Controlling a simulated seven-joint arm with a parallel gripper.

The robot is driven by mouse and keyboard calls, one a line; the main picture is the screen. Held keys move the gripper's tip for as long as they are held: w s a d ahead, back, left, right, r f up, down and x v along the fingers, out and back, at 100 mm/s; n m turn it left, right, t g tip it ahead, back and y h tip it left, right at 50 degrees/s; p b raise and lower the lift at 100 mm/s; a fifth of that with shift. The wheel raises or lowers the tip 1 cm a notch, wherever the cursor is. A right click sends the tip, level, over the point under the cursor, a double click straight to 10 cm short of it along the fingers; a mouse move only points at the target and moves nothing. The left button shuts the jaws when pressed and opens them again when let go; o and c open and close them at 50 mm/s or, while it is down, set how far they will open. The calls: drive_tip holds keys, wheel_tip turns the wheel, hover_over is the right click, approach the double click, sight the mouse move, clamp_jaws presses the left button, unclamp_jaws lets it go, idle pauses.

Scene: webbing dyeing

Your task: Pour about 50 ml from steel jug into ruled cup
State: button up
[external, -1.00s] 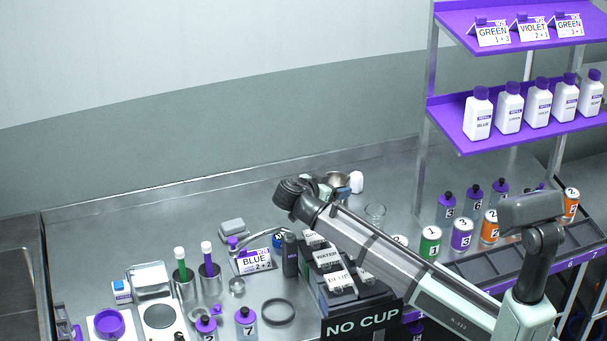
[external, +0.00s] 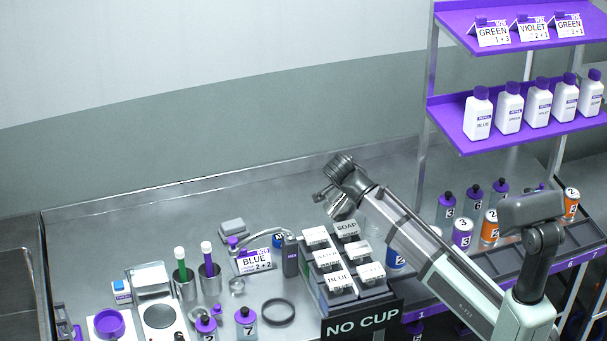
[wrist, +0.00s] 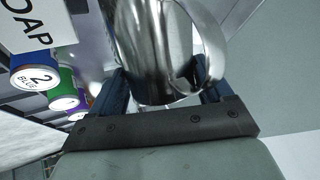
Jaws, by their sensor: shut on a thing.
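The steel jug (wrist: 155,45) fills the top middle of the wrist view, between the fingers of my gripper (wrist: 160,88), which is shut on it. Its curved handle (wrist: 212,45) shows on the right. In the external view the jug (external: 343,208) hangs at my gripper (external: 334,198), off the counter, and looks tilted. A faint clear vessel, likely the ruled cup (external: 371,227), stands just right of and below the jug, partly behind my arm. Its rulings and any liquid level cannot be read. No stream of liquid is visible.
A dark rack with labelled lids, including SOAP (external: 347,229), stands left of the cup. A blue can (external: 396,259) is partly behind my arm; numbered cans (external: 462,233) stand to the right. The shelf post (external: 424,130) rises behind. The back counter at left is clear.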

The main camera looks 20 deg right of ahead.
drive_tip(key=d+f+y, duration=0.1)
drive_tip(key=m+y, duration=0.1)
drive_tip(key=y, duration=0.1)
drive_tip(key=shift+d+f, duration=0.4)
drive_tip(key=shift+d+f+y, duration=0.25)
drive_tip(key=shift+f+y, duration=0.2)
drive_tip(key=shift+y, duration=0.55)
drive_tip(key=shift+d+f+m+y+p, duration=0.3)
drive_tip(key=shift+f+y+p, duration=0.1)
drive_tip(key=shift+y, duration=0.2)
drive_tip(key=shift+d+r+y, duration=0.1)
drive_tip(key=shift+d+y, duration=0.2)
drive_tip(key=shift+w+d+r+y+p, duration=0.1)
drive_tip(key=shift+d+y+p, duration=0.4)
drive_tip(key=shift+p, duration=0.4)
idle(0.3)
drive_tip(key=shift+r+m+y+p, duration=0.1)
drive_tip(key=shift+m+y+p, duration=0.2)
drive_tip(key=shift+y+p, duration=0.1)
idle(1.0)
drive_tip(key=shift+g, duration=0.3)
